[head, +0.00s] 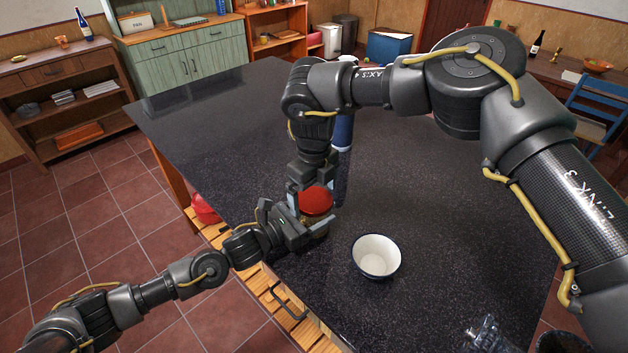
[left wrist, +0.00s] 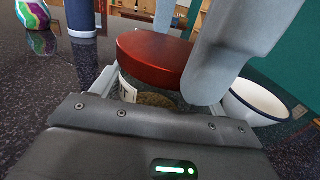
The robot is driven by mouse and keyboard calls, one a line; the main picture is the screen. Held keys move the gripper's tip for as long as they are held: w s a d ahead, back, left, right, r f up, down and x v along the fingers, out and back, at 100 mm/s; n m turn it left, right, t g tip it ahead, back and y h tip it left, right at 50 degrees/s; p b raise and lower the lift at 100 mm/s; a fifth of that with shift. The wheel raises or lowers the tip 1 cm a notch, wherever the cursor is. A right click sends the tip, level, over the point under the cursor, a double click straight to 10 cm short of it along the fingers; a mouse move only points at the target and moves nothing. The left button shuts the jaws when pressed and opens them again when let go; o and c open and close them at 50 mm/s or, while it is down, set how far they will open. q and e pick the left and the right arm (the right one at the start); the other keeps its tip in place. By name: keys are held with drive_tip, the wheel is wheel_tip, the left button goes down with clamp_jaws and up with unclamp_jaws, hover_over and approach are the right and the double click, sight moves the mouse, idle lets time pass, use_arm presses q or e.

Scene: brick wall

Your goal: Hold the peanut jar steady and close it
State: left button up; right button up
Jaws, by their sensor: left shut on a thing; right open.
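The peanut jar (left wrist: 150,97) stands near the edge of the dark counter, with a pale label partly showing. Its red lid (head: 316,200) sits on top of the jar; it also shows in the left wrist view (left wrist: 148,58). I cannot tell how tightly it is seated. My left gripper (head: 311,229) comes in low from the left and is shut on the jar body. My right gripper (head: 314,197) points down from above and is open, its fingers around the lid. One of its fingers (left wrist: 232,45) hides the lid's right side in the left wrist view.
A white bowl (head: 376,257) stands right of the jar. A blue cylinder (head: 343,132) stands behind my right gripper, and a colourful object (left wrist: 33,14) shows beyond. A clear glass item (head: 490,335) is at the near right. The counter's left half (head: 215,125) is clear.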

use_arm(q)
drive_tip(key=shift+s+f, duration=0.1)
drive_tip(key=shift+f, duration=0.25)
use_arm(e)
drive_tip(key=shift+f, duration=0.4)
drive_tip(key=c, duration=1)
drive_tip(key=m, duration=1.5)
drive_tip(key=o, duration=1)
drive_tip(key=shift+s, duration=0.1)
drive_tip(key=shift+r, duration=2.25)
